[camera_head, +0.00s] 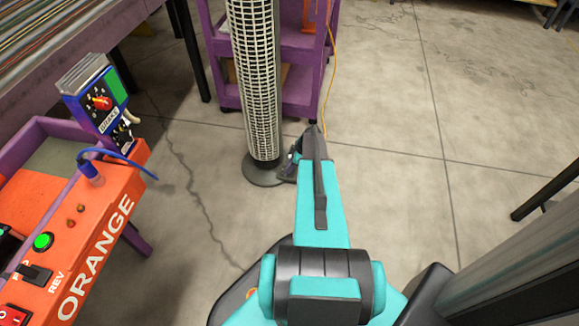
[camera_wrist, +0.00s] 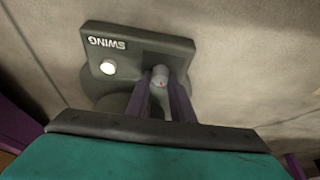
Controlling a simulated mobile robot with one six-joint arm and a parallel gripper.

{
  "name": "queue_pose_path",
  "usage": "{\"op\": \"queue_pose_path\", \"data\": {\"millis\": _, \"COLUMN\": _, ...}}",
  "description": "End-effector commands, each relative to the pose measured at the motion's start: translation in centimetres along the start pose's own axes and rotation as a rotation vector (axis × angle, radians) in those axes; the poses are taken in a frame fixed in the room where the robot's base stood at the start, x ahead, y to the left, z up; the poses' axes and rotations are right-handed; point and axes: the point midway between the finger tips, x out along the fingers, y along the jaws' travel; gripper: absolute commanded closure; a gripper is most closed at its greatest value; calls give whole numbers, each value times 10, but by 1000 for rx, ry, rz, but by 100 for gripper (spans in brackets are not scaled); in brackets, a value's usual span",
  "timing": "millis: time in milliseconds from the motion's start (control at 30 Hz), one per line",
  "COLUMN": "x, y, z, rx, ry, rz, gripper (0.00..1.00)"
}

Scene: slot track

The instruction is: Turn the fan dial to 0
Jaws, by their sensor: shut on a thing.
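The tower fan (camera_head: 255,80) stands on the floor on its round grey base, left of my arm. In the head view my gripper is at the fan's lower right, small and partly hidden by my arm.
An orange console (camera_head: 100,215) with a blue cable and switches stands at the left. A purple cart (camera_head: 290,90) stands right behind the fan, with a yellow cord hanging at its side. The concrete floor to the right is mostly clear.

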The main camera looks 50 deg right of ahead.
Motion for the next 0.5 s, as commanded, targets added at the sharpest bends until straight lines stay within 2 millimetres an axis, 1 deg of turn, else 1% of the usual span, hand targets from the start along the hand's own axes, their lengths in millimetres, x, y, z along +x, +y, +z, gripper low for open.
{"op": "queue_pose_path", "data": {"millis": 33, "x": -1, "y": 5, "z": 0, "rx": -16, "ry": -2, "rz": 3, "gripper": 100}}
{"op": "queue_pose_path", "data": {"millis": 267, "x": -1, "y": 8, "z": 0, "rx": -133, "ry": -3, "rz": -44, "gripper": 100}}
{"op": "queue_pose_path", "data": {"millis": 500, "x": -1, "y": 10, "z": -1, "rx": -314, "ry": -3, "rz": -118, "gripper": 100}}
